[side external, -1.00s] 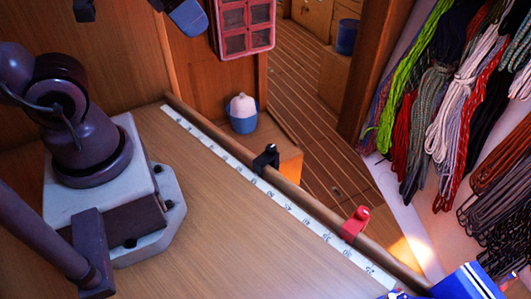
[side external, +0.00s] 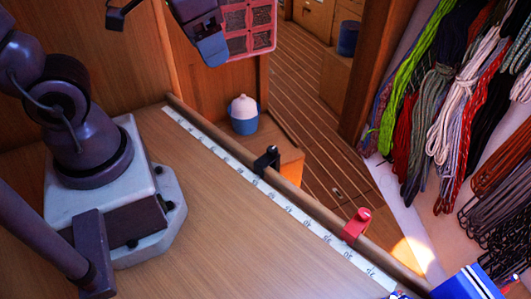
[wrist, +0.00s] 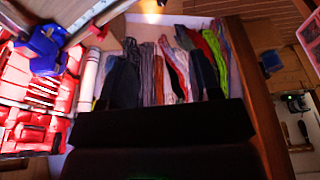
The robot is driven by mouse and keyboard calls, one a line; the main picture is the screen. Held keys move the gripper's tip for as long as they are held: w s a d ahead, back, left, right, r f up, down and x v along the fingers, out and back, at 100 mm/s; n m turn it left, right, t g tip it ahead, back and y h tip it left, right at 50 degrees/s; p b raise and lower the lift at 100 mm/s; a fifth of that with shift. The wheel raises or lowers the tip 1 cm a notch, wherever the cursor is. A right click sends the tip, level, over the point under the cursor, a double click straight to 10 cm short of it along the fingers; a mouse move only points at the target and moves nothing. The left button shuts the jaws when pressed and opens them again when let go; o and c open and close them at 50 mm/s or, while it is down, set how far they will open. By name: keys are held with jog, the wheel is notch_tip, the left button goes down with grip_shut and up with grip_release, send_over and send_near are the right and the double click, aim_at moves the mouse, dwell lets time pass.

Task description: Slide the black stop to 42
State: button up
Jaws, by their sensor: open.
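The black stop (side external: 267,160) sits on the wooden rail (side external: 312,205) along the table's far edge. A white number strip (side external: 285,203) runs along the table beside the rail; its figures are small and I cannot read the one at the black stop. A red stop (side external: 356,225) sits on the same rail, further right and nearer the camera. My gripper (side external: 212,52) is open and empty, high at the top of the side view, up and left of the black stop and well apart from it. In the wrist view I cannot make out the black stop.
Coiled ropes (side external: 440,110) hang on the right wall. A blue and white pot (side external: 243,115) stands beyond the rail, below a red-framed panel (side external: 250,25). A blue striped object (side external: 468,283) lies near the rail's right end. The tabletop (side external: 230,220) is mostly clear.

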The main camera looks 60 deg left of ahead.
aim_at(265, 159)
jog(key=w+d+f+n+g, duration=0.1)
jog(key=w+f+n+g, duration=0.1)
jog(key=w+f, duration=0.4)
jog(key=w+f+n+g, duration=0.1)
jog(key=w+f+n, duration=0.15)
jog(key=f, duration=0.65)
jog(key=shift+m, duration=0.35)
jog(key=f, duration=1.2)
jog(key=shift+w+d+f, duration=0.2)
